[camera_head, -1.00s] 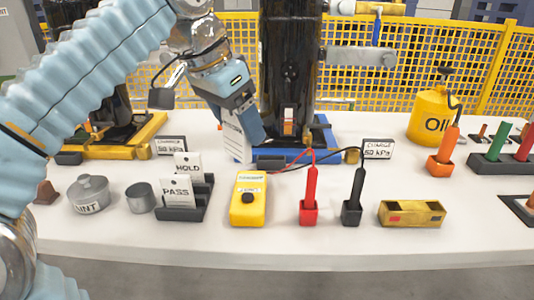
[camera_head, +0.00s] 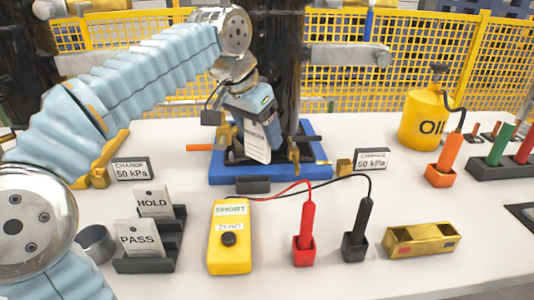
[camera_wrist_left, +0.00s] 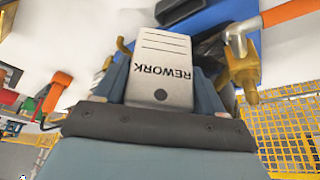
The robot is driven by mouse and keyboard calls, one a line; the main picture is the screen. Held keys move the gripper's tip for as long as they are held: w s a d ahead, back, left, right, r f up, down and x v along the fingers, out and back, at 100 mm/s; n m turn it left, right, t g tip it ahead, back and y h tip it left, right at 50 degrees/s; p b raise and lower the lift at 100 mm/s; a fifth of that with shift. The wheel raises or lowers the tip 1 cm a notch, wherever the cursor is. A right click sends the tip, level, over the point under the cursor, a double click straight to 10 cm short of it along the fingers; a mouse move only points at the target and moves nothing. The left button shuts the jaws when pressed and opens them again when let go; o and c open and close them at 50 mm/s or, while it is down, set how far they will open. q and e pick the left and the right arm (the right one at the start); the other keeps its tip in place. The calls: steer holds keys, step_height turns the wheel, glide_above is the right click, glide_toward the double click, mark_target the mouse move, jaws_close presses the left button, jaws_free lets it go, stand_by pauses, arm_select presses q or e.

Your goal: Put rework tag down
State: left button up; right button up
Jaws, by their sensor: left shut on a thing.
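My left gripper (camera_head: 258,128) is shut on the white rework tag (camera_head: 256,146). The tag hangs down from the fingers in front of the black compressor (camera_head: 277,60), over the blue pallet (camera_head: 225,172). In the left wrist view the tag (camera_wrist_left: 160,70) shows its REWORK lettering between the fingers. I cannot tell whether the tag touches the pallet or a fitting there. My right gripper is not in view.
A dark rack with the HOLD tag (camera_head: 153,201) and PASS tag (camera_head: 140,239) stands at the left front. A yellow tester (camera_head: 230,248), red probe (camera_head: 305,225) and black probe (camera_head: 358,230) stand in front. A brass block (camera_head: 420,240) lies right of them.

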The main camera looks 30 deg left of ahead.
arm_select(q)
steer(key=b+x, duration=0.1)
steer(key=x, duration=0.5)
steer(key=shift+w+d+r, duration=0.1)
steer(key=shift+w, duration=0.05)
steer(key=shift+f, duration=0.4)
steer(key=shift+f, duration=0.1)
steer(key=o, duration=1.1)
steer(key=shift+r, duration=0.4)
step_height(320, 180, up, 11)
steer(key=p, duration=0.3)
glide_above(268, 149)
steer(key=a, duration=0.3)
steer(key=shift+s+f, duration=0.25)
steer(key=shift+s, duration=0.1)
